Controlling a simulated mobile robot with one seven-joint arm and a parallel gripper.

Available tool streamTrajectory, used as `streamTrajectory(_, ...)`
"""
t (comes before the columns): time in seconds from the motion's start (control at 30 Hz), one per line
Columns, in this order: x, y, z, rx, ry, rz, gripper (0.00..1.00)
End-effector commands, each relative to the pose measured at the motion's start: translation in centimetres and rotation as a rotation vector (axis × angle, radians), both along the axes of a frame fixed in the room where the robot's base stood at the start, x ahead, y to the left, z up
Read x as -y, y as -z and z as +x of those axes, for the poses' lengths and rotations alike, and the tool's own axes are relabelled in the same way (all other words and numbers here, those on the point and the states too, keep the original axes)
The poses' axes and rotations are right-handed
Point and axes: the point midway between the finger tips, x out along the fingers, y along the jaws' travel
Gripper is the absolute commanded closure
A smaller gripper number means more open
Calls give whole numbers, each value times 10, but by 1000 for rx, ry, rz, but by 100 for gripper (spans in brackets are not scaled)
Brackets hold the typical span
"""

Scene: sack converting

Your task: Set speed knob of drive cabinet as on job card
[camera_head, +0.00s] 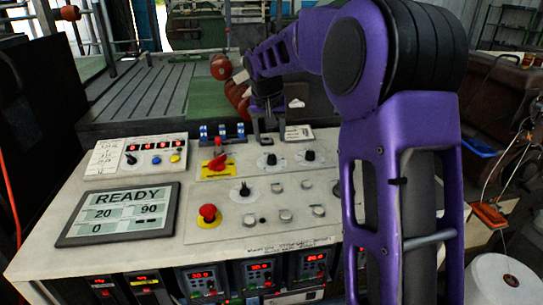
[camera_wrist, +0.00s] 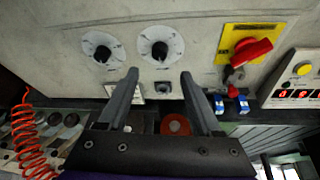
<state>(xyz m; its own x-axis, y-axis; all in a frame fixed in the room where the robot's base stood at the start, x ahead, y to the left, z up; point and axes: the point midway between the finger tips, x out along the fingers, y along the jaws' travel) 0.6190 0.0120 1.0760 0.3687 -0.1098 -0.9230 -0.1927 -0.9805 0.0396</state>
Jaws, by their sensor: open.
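The drive cabinet (camera_head: 150,225) has a pale sloping top with several controls. Two black knobs on round white dials, the nearer to the red switch (camera_head: 271,160) and the other (camera_head: 310,156), sit along its back part; they also show in the wrist view, inner (camera_wrist: 159,48) and outer (camera_wrist: 101,50). Another black knob (camera_head: 245,190) sits nearer the front. I cannot read which is the speed knob. My gripper (camera_wrist: 158,74) is open and empty, its fingertips apart, just short of the inner knob; it also shows in the head view (camera_head: 264,140). A handwritten card (camera_head: 103,156) lies at the left, unreadable.
A red switch on a yellow plate (camera_head: 216,165) is beside the inner knob. A red emergency stop (camera_head: 208,213) and a READY display (camera_head: 120,213) showing 20, 90 and 0 are nearer the front. My arm hides the cabinet's right side.

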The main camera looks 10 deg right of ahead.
Motion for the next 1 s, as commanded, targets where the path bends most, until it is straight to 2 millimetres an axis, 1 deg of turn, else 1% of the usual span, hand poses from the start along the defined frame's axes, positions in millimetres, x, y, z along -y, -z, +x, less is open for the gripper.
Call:
streamTrajectory(0.03, 1, 14, 4, -5, 0, 1, 34)
streamTrajectory(0.2, 5, 47, 17, -3, 0, 1, 34)
streamTrajectory(0.4, 9, 75, 29, -1, 1, 1, 34)
streamTrajectory(0.5, 10, 83, 33, 0, 1, 1, 34)
streamTrajectory(0.6, 10, 86, 34, 0, 0, 1, 34)
streamTrajectory(0.87, 10, 87, 35, 1, 0, 1, 34)
streamTrajectory(0.9, 10, 87, 35, 1, 0, 1, 38)
streamTrajectory(0.97, 10, 87, 35, 1, 0, 1, 48)
streamTrajectory(1.0, 10, 87, 35, 1, 0, 1, 55)
